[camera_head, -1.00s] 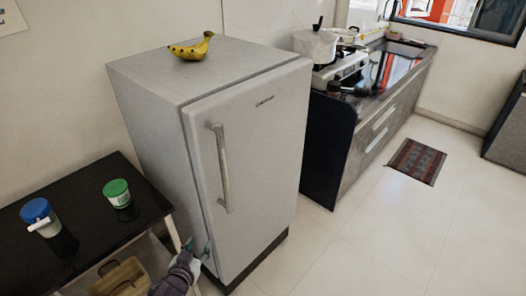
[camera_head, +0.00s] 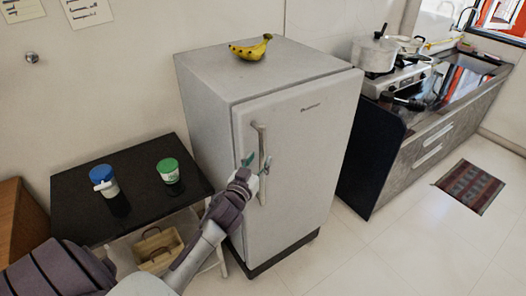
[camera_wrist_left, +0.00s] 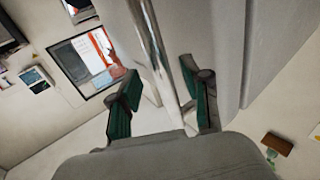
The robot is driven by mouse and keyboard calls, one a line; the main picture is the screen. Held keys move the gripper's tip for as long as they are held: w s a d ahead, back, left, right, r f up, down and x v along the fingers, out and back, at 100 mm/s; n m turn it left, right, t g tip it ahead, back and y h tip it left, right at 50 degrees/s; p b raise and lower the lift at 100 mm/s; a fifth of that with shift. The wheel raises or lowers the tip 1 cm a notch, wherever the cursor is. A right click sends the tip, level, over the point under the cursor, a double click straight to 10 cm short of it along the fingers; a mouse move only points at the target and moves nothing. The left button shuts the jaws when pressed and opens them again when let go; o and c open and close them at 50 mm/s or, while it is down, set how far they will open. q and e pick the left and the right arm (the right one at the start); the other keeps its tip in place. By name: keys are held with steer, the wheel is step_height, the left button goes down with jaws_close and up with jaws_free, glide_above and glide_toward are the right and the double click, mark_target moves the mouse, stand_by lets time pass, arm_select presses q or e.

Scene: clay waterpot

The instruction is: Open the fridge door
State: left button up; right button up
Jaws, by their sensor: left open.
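The grey fridge (camera_head: 215,100) stands upright against the wall with its door (camera_head: 310,150) shut. A long vertical metal handle (camera_head: 261,140) runs down the left side of the door. My left gripper (camera_head: 257,163) is at the lower half of the handle, open. In the left wrist view the handle (camera_wrist_left: 160,50) passes between the two green-padded fingers of the gripper (camera_wrist_left: 160,100), with gaps on its sides. My right gripper is not in view.
Bananas (camera_head: 250,47) lie on top of the fridge. A black table (camera_head: 130,170) left of it holds a blue-lidded jar (camera_head: 103,181) and a green-lidded tub (camera_head: 168,171). A counter with a stove (camera_head: 400,77) stands right. The floor (camera_head: 360,250) in front is clear.

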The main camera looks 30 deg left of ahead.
mark_target(261, 157)
arm_select(q)
steer(key=shift+w+a, duration=0.2)
steer(key=shift+w, duration=0.65)
steer(key=shift+w+a, duration=0.15)
steer(key=shift+w, duration=0.7)
jaws_close()
